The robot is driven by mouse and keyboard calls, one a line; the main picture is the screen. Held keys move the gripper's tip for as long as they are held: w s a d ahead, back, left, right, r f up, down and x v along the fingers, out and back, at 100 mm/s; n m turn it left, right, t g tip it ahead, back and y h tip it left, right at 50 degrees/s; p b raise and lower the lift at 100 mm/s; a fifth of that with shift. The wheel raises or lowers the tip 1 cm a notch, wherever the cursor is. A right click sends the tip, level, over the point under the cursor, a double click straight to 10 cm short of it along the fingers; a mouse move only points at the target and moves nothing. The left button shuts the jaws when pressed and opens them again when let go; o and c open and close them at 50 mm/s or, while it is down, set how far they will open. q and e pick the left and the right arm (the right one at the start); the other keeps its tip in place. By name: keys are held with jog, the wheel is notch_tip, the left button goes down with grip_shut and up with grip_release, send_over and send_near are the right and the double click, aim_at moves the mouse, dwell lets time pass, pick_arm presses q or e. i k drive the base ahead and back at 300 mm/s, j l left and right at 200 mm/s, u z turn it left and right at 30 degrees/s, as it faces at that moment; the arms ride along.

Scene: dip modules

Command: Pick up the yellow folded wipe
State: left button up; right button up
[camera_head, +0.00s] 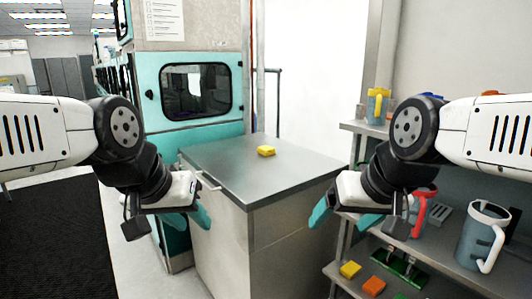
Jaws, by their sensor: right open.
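A small yellow folded wipe (266,151) lies on the grey metal top of the cabinet (235,180), toward its back edge. Another small yellow piece (350,269) lies on the lower shelf at the right; it is too small to tell whether it is also a wipe. My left gripper (188,218) hangs at the cabinet's left front side with its teal fingers apart and nothing between them. My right gripper (343,217) hangs to the right of the cabinet, its teal fingers apart and empty. Both are well apart from the wipe on the cabinet top.
Metal shelves at the right hold a grey jug (482,238), a red-handled jug (420,208), a yellow-topped jug (378,105), an orange piece (373,286) and a green board (400,268). A teal machine (180,125) stands behind the cabinet. The cabinet top is otherwise clear.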

aim_at(267, 151)
jog(key=z, duration=0.7)
jog(key=i+j+z, duration=0.15)
jog(key=j+z, duration=0.25)
jog(key=i+j+z, duration=0.1)
jog(key=j+z, duration=0.75)
jog(key=j, duration=0.65)
jog(key=j+z, duration=0.1)
jog(key=j, duration=0.6)
jog(key=k+j+z, duration=0.1)
jog(key=j, duration=0.65)
jog(key=k+j+z, duration=0.1)
jog(key=j, duration=0.6)
